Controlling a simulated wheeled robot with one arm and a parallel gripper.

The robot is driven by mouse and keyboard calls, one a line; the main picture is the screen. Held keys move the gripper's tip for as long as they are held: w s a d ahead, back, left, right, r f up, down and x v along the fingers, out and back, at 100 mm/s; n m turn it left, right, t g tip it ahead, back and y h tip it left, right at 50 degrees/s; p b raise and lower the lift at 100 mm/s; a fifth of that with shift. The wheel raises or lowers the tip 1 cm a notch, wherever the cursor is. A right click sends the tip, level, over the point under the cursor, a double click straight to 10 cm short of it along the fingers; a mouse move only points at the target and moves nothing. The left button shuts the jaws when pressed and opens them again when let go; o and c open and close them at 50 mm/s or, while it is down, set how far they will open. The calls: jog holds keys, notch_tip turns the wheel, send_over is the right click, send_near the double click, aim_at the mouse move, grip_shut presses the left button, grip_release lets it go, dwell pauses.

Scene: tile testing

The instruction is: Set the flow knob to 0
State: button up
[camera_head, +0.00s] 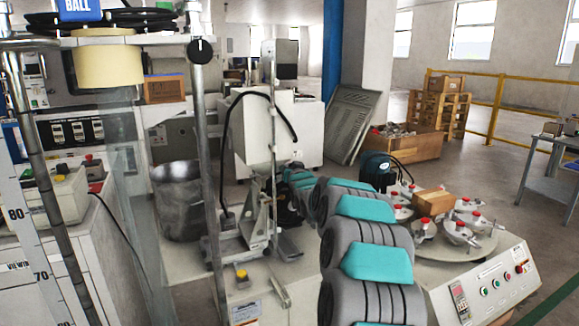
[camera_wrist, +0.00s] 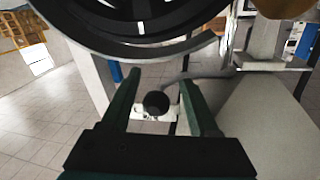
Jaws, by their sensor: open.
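In the wrist view a small round black knob (camera_wrist: 156,103) on a pale bracket shows between the two fingers; I take it to be the flow knob. My gripper (camera_wrist: 160,82) is open, with one dark green finger on each side of the knob. A gap shows between the knob and each finger. I cannot tell how deep the knob sits between them. No number or pointer on the knob is readable. In the head view my grey and teal arm reaches toward the white machine with a hopper (camera_head: 258,125); my gripper is not clearly visible there.
A large black ring-shaped part (camera_wrist: 140,20) hangs close above the fingers in the wrist view. A pale surface (camera_wrist: 265,130) lies to the right. In the head view a metal pole (camera_head: 203,140), a grey bucket (camera_head: 178,205) and a control panel (camera_head: 490,285) stand around my arm.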

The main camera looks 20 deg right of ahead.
jog(key=s+a, duration=0.1)
jog(key=s, duration=0.6)
jog(key=shift+s+b, duration=0.35)
jog(key=shift+b, duration=0.1)
jog(key=shift+a+f, duration=0.1)
